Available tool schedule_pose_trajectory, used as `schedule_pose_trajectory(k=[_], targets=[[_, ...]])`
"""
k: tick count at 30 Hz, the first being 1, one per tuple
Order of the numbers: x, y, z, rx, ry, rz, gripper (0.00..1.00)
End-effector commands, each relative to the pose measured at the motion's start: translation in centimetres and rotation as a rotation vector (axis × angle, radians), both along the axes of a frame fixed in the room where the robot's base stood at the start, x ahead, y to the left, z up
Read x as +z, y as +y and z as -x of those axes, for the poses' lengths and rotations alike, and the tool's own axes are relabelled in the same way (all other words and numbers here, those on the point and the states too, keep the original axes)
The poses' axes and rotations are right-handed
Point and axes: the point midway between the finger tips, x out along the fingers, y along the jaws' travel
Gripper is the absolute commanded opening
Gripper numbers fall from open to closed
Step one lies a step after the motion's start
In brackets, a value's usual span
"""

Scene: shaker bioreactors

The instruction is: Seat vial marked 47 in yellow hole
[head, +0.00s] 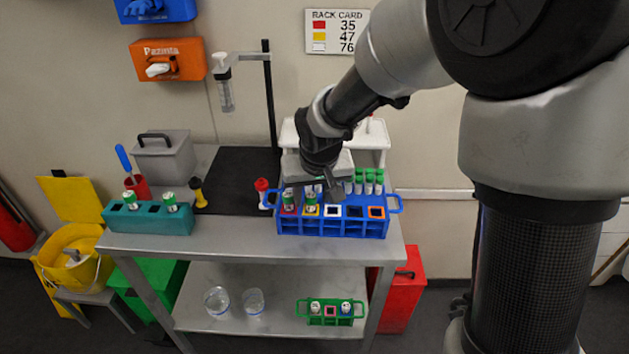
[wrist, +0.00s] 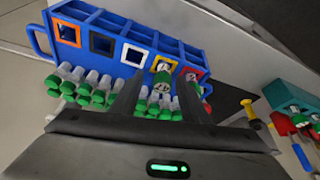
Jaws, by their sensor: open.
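The blue rack (head: 350,228) stands on the steel bench, with a row of coloured hole frames. A green-capped vial (head: 311,199) stands in the yellow-framed hole (head: 311,211); the same vial shows in the wrist view (wrist: 163,77). Another green-capped vial (head: 289,199) stands in the red-framed hole. The white-framed hole (head: 333,211) is empty. No vial's number is legible. My gripper (head: 332,192) is open above the rack. In the wrist view its fingers (wrist: 158,85) are apart, with the yellow-hole vial between and beyond their tips; I see no contact.
Several green-capped tubes (head: 368,182) stand behind the front row. A teal rack (head: 150,220) with two vials is at the left. A green rack (head: 331,318) is on the lower shelf. The wall card (head: 337,31) pairs red 35, yellow 47, white 76. A stand (head: 269,95) rises behind.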

Motion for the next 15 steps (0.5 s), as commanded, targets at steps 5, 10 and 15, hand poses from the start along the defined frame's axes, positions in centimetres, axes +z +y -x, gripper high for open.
schedule_pose_trajectory(k=[5,10,15], targets=[[3.1,-0.2,1.0,0.000,-0.006,-0.001,0.42],[7.0,-0.5,2.5,-0.001,-0.009,-0.001,0.42],[10.8,-0.8,4.1,-0.001,-0.008,-0.002,0.42]])
